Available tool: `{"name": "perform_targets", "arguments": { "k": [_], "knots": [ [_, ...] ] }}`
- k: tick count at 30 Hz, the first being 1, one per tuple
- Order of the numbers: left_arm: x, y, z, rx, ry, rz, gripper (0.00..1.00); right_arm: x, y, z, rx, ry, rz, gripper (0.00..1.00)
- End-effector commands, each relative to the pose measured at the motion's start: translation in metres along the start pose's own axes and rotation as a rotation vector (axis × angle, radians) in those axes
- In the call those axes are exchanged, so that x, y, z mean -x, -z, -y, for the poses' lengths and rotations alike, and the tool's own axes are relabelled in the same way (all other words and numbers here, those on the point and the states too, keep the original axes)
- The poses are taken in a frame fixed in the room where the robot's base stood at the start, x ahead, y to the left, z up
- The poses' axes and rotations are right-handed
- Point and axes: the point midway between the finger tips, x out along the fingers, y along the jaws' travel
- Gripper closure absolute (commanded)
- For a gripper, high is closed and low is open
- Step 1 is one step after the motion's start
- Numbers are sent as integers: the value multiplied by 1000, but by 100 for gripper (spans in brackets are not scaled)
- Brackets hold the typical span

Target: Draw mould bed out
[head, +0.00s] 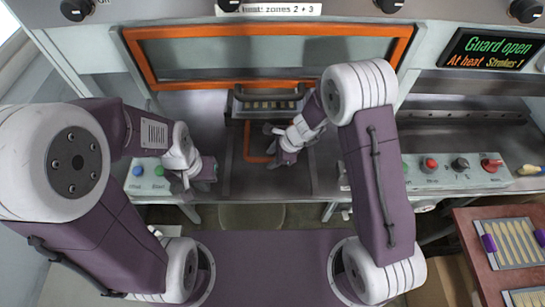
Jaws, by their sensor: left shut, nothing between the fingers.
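The mould bed (268,104) sits back inside the press, under the raised orange-framed guard; a row of pale slots shows at its front. An orange handle (248,142) comes forward from it over the dark bed rails. My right gripper (269,146) is at the right side of this handle, low over the rails; its fingers overlap the handle's end, and whether they grip it is unclear. My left gripper (178,186) is shut and empty, above the left button panel (147,177), apart from the handle.
The orange guard frame (405,45) is up, and a display (495,48) reads "Guard open". A right control panel (450,172) has buttons and knobs. A red-brown table (480,265) at the lower right holds trays of wooden spoons (510,243).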

Motion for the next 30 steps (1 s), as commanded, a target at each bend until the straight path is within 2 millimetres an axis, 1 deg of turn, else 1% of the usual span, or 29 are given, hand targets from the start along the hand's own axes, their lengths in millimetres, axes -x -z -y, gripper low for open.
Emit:
{"name": "perform_targets", "arguments": {
  "k": [1, 2, 3, 6, 30],
  "knots": [
    [0, 0, 0, 0, 0, 0, 100, 0, 0, 0, 0, 0, 0, 60],
    [0, 0, 0, 0, 0, 0, 100, 0, 0, 0, 0, 0, 0, 63],
    [0, 0, 0, 0, 0, 0, 100, 0, 0, 0, 0, 0, 0, 74],
    [0, 0, 0, 0, 0, 0, 100, 0, 0, 0, 0, 0, 0, 100],
    [0, 0, 0, 0, 0, 0, 100, 2, 0, 2, 0, 4, -1, 100]
  ]
}}
